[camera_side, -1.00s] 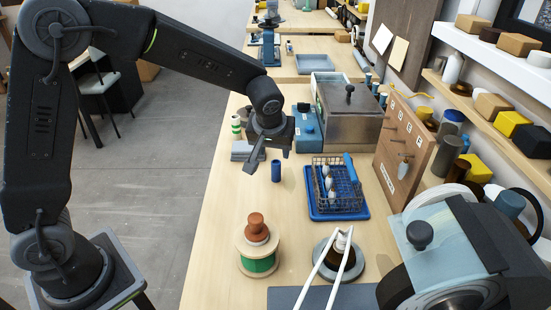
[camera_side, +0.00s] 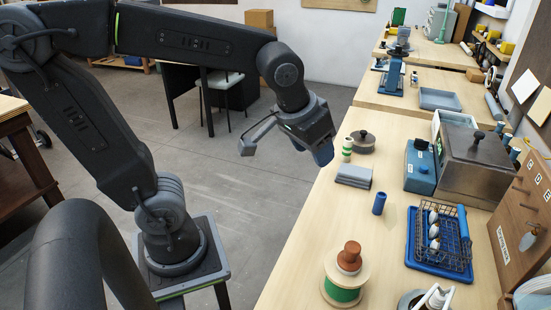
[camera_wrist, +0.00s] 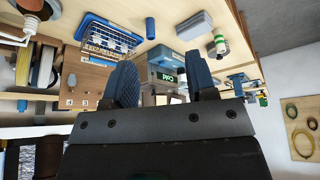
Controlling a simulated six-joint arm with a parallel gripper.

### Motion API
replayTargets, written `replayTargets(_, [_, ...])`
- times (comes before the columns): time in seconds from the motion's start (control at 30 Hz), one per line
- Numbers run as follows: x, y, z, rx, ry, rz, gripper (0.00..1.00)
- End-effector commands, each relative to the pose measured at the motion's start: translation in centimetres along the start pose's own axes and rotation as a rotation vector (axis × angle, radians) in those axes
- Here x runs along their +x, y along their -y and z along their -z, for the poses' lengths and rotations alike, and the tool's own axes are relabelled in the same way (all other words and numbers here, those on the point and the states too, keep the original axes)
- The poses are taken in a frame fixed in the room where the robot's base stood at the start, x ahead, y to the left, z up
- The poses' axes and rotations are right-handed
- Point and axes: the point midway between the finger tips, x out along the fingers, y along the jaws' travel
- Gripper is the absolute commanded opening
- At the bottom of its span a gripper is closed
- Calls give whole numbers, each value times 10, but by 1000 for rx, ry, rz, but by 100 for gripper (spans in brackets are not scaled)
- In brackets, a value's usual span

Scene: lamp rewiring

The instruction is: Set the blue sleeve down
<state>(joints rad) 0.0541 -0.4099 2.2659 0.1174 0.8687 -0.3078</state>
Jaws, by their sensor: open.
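The blue sleeve (camera_side: 379,203) is a small blue cylinder. It stands upright on the light wood bench (camera_side: 375,240), left of the blue tray. In the wrist view the sleeve (camera_wrist: 150,28) shows near the top, beyond my fingers. My gripper (camera_side: 285,150) is up and to the left of the sleeve, around the bench's left edge, well apart from it. In the wrist view my gripper (camera_wrist: 163,82) has its two fingers spread, with nothing between them.
A blue tray (camera_side: 412,255) with a wire basket stands right of the sleeve. A green spool (camera_side: 343,294) is in front. A folded grey cloth (camera_side: 354,175) and a dark lidded round object (camera_side: 362,142) lie behind. Bare bench surrounds the sleeve.

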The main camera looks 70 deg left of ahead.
Motion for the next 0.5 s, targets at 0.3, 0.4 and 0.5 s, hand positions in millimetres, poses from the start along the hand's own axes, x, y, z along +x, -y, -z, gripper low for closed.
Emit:
replayTargets(0.3, [-24,14,-67,165,-57,-69,52])
replayTargets(0.4, [-24,14,-71,179,-61,-74,52])
replayTargets(0.5, [-24,14,-72,182,-60,-74,52])
